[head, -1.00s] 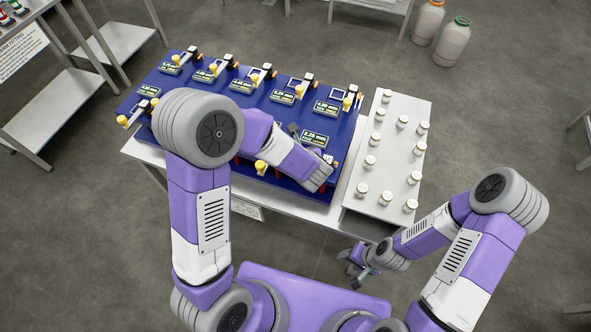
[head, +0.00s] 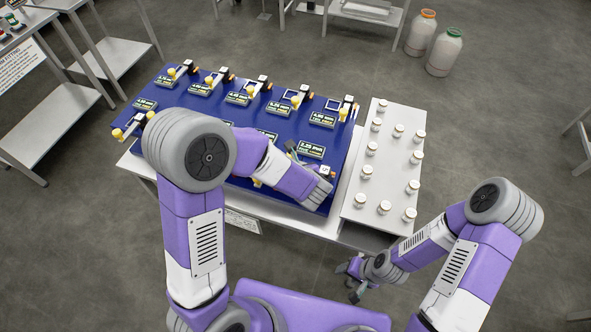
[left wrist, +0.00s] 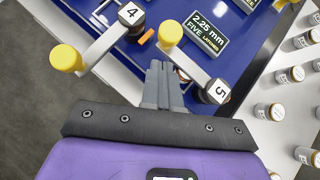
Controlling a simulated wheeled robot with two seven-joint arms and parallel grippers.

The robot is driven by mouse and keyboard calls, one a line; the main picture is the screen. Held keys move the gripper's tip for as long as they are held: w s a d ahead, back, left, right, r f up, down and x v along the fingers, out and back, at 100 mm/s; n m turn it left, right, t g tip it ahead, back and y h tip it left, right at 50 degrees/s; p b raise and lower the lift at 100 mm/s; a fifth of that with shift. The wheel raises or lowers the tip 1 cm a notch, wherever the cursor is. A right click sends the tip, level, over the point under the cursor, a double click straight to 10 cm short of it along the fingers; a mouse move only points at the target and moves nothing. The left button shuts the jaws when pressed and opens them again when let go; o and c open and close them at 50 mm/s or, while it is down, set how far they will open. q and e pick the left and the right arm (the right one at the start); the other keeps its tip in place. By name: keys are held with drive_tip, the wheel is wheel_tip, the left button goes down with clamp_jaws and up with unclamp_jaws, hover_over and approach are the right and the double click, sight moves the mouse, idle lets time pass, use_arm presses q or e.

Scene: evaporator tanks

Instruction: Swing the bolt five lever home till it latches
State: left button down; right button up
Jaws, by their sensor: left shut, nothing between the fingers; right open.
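The bolt five lever shows in the left wrist view as a metal arm (left wrist: 192,60) running from its yellow knob (left wrist: 170,32) to a hexagonal cap marked 5 (left wrist: 215,92). The label reading 2.25 mm FIVE (left wrist: 208,35) lies flat on the blue board beyond the arm. My left gripper (left wrist: 160,68) is shut and empty, its fingertips close beside the lever arm on its left, below the knob; I cannot tell whether they touch. In the head view my left forearm hides most of this lever. My right gripper (head: 355,280) is open and empty, low in front of the table.
The bolt four lever (left wrist: 98,45), with its own yellow knob and cap, lies left of my left fingers. Several more levers line the far edge of the blue board (head: 220,110). A white side table (head: 387,145) with several small jars stands at right.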

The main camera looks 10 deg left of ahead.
use_arm(q)
drive_tip(key=s+f+p+v, duration=0.1)
drive_tip(key=p+v, duration=0.1)
drive_tip(key=v, duration=0.9)
drive_tip(key=s+d+f+n+g+h+b, duration=0.1)
drive_tip(key=s+f+n+g+h, duration=0.2)
drive_tip(key=s+f+n+g, duration=0.5)
drive_tip(key=s+d+f+n+g+h+b, duration=0.1)
drive_tip(key=s+f+n+g+h+b, duration=0.15)
drive_tip(key=s+f+n, duration=0.65)
drive_tip(key=w+a+f+n+t+h, duration=0.1)
drive_tip(key=w+f+n, duration=0.1)
drive_tip(key=f+n, duration=0.5)
drive_tip(key=w+a+f+n+t+h, duration=0.2)
drive_tip(key=w+f+n, duration=0.1)
drive_tip(key=f+n, duration=0.4)
drive_tip(key=shift+f+n+b, duration=0.35)
drive_tip(key=shift+n+b, duration=0.1)
drive_tip(key=shift+n, duration=0.65)
drive_tip(key=shift+w+d, duration=0.1)
